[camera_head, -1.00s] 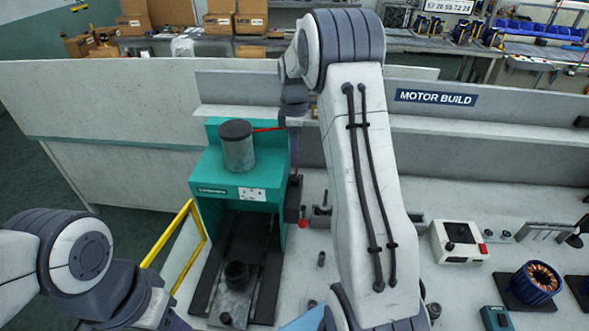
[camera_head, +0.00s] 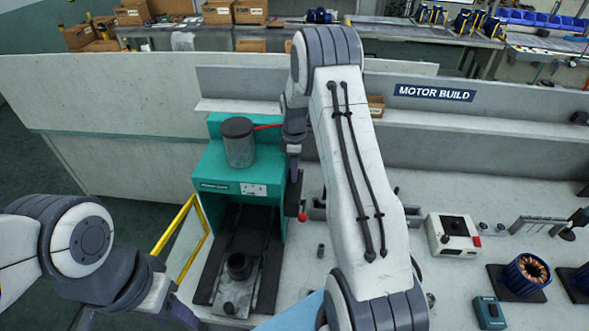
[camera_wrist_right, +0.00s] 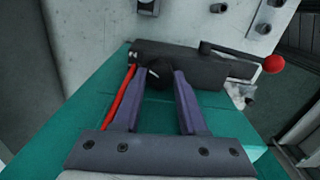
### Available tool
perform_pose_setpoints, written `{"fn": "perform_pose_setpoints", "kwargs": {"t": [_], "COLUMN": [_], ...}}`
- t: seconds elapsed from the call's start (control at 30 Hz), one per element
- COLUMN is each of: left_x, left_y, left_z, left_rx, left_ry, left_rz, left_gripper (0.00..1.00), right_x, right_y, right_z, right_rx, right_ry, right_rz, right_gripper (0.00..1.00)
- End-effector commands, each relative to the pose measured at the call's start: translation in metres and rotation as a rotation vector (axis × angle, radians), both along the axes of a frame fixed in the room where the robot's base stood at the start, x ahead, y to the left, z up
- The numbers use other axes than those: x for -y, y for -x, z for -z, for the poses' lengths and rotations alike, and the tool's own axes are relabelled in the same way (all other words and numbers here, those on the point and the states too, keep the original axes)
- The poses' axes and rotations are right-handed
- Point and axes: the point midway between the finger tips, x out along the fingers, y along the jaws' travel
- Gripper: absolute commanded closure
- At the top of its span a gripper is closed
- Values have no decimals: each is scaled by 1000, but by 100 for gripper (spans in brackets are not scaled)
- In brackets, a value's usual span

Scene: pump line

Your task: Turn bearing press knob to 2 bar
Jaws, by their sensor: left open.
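The teal bearing press (camera_head: 222,165) stands left of centre on the bench, with a grey cylinder (camera_head: 239,145) on top. The knob's setting is not readable. My left gripper (camera_head: 182,314) is only partly seen at the bottom left edge, away from the press; its fingertips are cut off.
A red-ball lever (camera_wrist_right: 272,64) sticks out beside the knob. A yellow guard frame (camera_head: 190,235) stands left of the press. A white box with a black dial (camera_head: 455,235) and a copper-wound stator (camera_head: 528,273) are on the right. A bare bench strip lies behind them.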

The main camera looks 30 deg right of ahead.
Motion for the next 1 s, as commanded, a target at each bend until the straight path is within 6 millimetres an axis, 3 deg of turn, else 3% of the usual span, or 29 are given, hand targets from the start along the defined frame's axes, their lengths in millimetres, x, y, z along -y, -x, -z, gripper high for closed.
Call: {"fn": "perform_pose_setpoints", "kwargs": {"t": [0.03, 0.1, 0.27, 0.63, 1.0], "left_x": [0, 0, 0, 0, 0], "left_y": [0, 0, 0, 0, 0], "left_z": [0, 0, 2, 16, 16], "left_rx": [0, 0, 0, 0, 0], "left_ry": [0, 0, 0, 0, 0], "left_rz": [0, 0, 0, -3, -3], "left_gripper": [50, 50, 50, 50, 50], "right_x": [0, 0, 0, 0, 0], "right_y": [0, 0, 0, -1, -1], "right_z": [0, 0, 0, 0, -1], "right_rx": [0, 0, 0, 1, 0], "right_ry": [0, 0, 0, 1, 0], "right_rz": [0, 0, 27, 364, 399], "right_gripper": [82, 100, 100, 100, 100]}}
